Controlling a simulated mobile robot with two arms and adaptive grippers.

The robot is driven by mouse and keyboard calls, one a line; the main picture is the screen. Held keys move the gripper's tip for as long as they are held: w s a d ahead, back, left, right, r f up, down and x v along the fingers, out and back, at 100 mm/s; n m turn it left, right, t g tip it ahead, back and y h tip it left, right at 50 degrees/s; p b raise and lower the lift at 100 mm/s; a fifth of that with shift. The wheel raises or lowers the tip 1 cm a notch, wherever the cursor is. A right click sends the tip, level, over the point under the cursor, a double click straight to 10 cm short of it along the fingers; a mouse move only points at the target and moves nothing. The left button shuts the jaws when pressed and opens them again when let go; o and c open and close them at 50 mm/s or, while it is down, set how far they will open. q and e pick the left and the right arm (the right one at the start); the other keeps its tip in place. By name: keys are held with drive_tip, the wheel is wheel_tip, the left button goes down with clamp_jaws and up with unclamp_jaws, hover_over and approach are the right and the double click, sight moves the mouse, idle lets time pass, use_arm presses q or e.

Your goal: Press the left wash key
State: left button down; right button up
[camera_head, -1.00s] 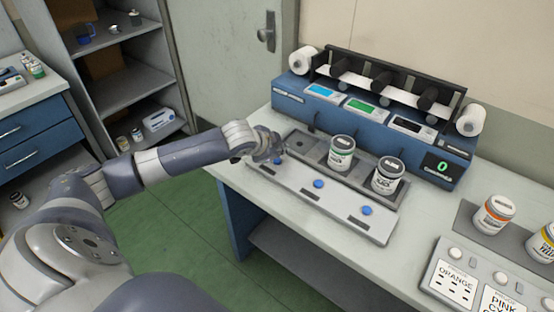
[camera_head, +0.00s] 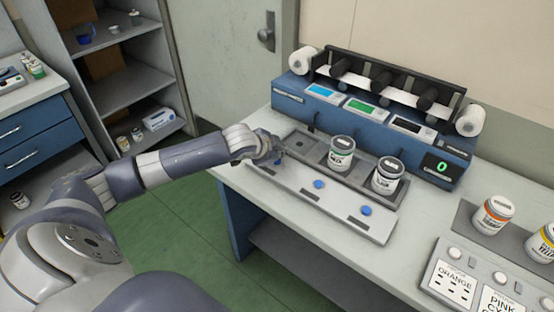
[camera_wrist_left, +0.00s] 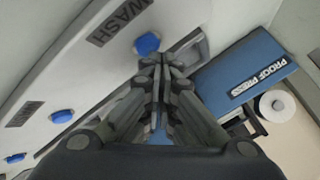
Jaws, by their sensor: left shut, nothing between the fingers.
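A pale sloping panel (camera_head: 340,214) on the bench carries three blue keys in a row. The left wash key (camera_wrist_left: 147,44) shows clearly in the left wrist view, beside a dark WASH label (camera_wrist_left: 120,20); in the head view it is mostly hidden by my gripper. The middle key (camera_head: 319,184) and right key (camera_head: 366,210) are clear. My left gripper (camera_head: 279,156) is shut and empty at the panel's left end. In the wrist view its fingertips (camera_wrist_left: 160,64) are just beside the left key; I cannot tell whether they touch it. My right gripper is out of view.
A tray (camera_head: 313,148) behind the panel holds a green-labelled can (camera_head: 341,153) and a dark-labelled can (camera_head: 387,176). The blue proof press (camera_head: 290,97) with white rolls stands behind. More cans and a colour panel (camera_head: 455,283) are at the right.

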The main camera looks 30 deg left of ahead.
use_arm(q)
drive_tip(key=shift+f, duration=0.45)
idle(0.6)
drive_tip(key=shift+r, duration=0.1)
drive_tip(key=shift+r+p, duration=0.75)
drive_tip(key=shift+p, duration=0.4)
wheel_tip(320, 180, up, 5)
drive_tip(key=p, duration=0.5)
drive_tip(key=shift+p, duration=0.4)
